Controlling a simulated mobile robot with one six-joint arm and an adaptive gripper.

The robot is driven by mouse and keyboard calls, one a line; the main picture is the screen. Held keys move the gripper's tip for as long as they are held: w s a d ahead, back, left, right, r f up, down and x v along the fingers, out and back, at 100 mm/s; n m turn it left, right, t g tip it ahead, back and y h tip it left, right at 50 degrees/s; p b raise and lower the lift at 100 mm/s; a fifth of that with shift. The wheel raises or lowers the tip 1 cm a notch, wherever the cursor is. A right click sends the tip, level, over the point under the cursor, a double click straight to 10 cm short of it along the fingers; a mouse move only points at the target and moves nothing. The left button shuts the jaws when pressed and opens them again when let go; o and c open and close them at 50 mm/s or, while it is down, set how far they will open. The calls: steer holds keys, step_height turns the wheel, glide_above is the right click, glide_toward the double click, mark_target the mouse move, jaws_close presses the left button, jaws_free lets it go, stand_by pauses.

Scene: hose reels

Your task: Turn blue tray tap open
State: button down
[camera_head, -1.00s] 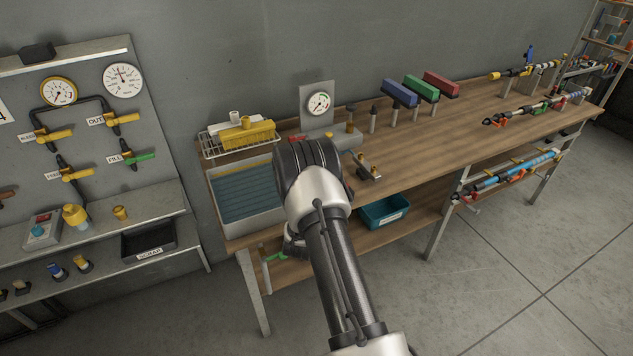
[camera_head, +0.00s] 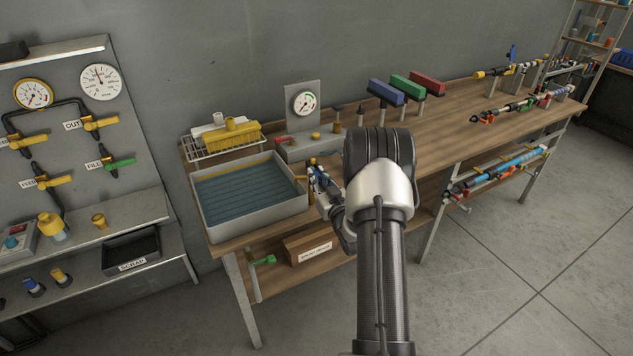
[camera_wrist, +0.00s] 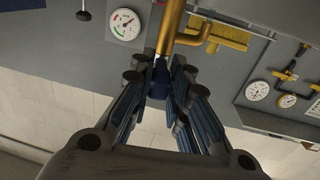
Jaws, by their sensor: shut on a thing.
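The blue tap's handle (camera_wrist: 158,82) is between my fingertips in the wrist view, below a brass pipe (camera_wrist: 171,28). My gripper (camera_wrist: 160,86) is shut on it; the fingers hide its sides. In the head view my gripper (camera_head: 317,178) is at the right side of the grey water tray (camera_head: 222,226). My wrist and arm hide part of that area. I cannot tell the tap's exact angle.
A yellow brush (camera_head: 232,135) sits on a wire rack behind the tray. A gauge stand (camera_head: 303,105) is behind my gripper. A green-handled valve (camera_head: 263,261) and a wooden box (camera_head: 307,247) are below. The bench's right side holds brushes and hose parts.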

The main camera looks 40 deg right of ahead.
stand_by(0.3)
steer(key=c, duration=1.5)
jaws_free()
steer(key=v, duration=1.2)
steer(key=shift+r, duration=0.1)
steer(key=shift+w, duration=0.15)
